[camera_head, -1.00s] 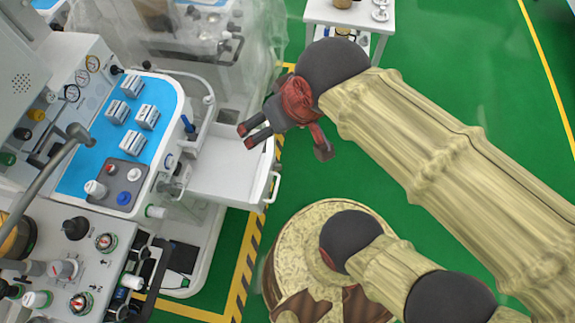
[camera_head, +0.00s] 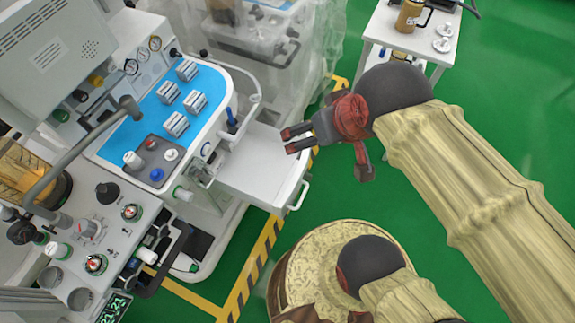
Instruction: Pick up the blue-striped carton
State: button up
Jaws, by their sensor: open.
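Several small cartons with pale and blue-grey stripes stand on the blue top of the anaesthesia cart (camera_head: 222,98) at the left. They are a rear carton (camera_head: 187,70), a left one (camera_head: 168,92), a right one (camera_head: 195,102) and a front one (camera_head: 175,124). They look alike, and I cannot tell which single one is the blue-striped carton. My gripper (camera_head: 288,141) is open and empty.
A grey panel with knobs (camera_head: 152,158) lies in front of the cartons. A metal arm (camera_head: 80,150) crosses the cart's left side. The white shelf (camera_head: 262,172) juts out at right. A white side table (camera_head: 385,25) holds a mug (camera_head: 410,15).

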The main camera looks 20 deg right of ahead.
aim_at(188, 70)
jog(key=i+l+u, duration=0.1)
jog(key=i+l, duration=0.2)
jog(key=i+l+u, duration=0.1)
jog(key=i+l, duration=0.15)
jog(key=l, duration=0.15)
jog(key=i+l+u, duration=0.25)
jog(key=i+l, duration=0.2)
jog(key=l, duration=0.3)
